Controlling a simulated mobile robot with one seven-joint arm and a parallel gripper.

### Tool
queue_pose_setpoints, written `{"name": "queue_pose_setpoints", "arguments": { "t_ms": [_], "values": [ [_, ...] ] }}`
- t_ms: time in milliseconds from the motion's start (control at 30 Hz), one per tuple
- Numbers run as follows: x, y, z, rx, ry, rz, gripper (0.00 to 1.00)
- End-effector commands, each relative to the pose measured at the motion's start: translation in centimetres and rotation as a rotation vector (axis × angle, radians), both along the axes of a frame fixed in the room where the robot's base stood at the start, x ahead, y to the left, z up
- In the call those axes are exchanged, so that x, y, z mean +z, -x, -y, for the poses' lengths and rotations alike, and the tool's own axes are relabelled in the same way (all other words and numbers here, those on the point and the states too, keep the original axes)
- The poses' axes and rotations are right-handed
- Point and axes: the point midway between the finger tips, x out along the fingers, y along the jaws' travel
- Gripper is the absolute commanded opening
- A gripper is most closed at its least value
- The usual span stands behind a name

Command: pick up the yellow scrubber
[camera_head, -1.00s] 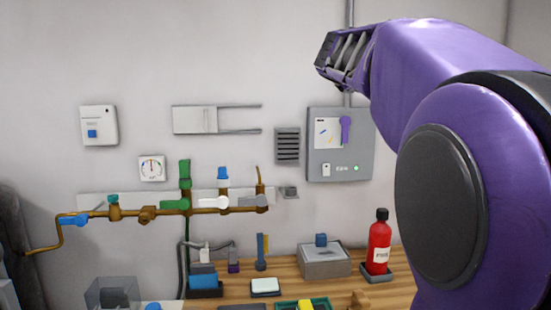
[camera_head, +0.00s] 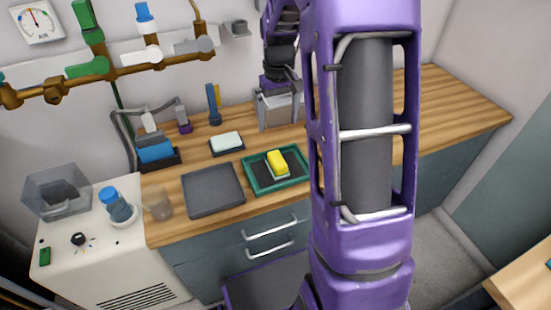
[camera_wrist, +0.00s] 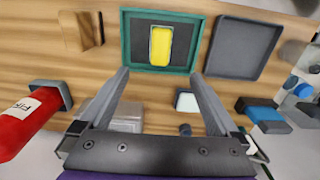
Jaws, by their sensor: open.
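The yellow scrubber (camera_head: 278,161) lies in a green-rimmed tray (camera_head: 249,179) with a dark floor, on the wooden counter. In the wrist view the scrubber (camera_wrist: 160,46) stands lengthwise up the picture, inside the tray (camera_wrist: 126,40). My gripper (camera_wrist: 159,74) is open and empty. Its two fingers point toward the tray, with the scrubber between their lines but beyond the tips and apart from them. In the head view my arm covers part of the counter to the right of the tray, and my fingers are hard to make out.
A dark empty tray (camera_head: 213,190) lies left of the green one. A white block on a dark dish (camera_head: 227,142) sits behind. A red bottle (camera_wrist: 28,118) and a wooden piece (camera_wrist: 82,30) show in the wrist view. Pipes with valves (camera_head: 90,67) run along the wall.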

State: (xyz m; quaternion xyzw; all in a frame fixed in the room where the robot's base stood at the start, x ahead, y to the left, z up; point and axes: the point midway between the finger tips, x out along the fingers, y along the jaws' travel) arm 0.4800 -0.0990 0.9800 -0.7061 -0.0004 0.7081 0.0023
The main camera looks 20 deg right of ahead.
Motion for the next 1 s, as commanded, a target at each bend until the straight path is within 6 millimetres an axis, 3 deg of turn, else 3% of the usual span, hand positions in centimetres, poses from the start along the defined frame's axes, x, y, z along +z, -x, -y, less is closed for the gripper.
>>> {"name": "queue_pose_setpoints", "arguments": {
  "t_ms": [100, 400, 667, 1000],
  "values": [
    [-2.9, 0.1, 0.0, 0.0, 0.0, -0.005, 0.97],
    [-8.9, 0.0, 0.0, -0.001, 0.002, -0.001, 0.97],
    [-10.7, 0.0, 0.0, -0.001, 0.003, 0.001, 0.97],
    [-15.2, 0.1, -0.2, 0.0, 0.003, 0.001, 0.97]
  ]
}}
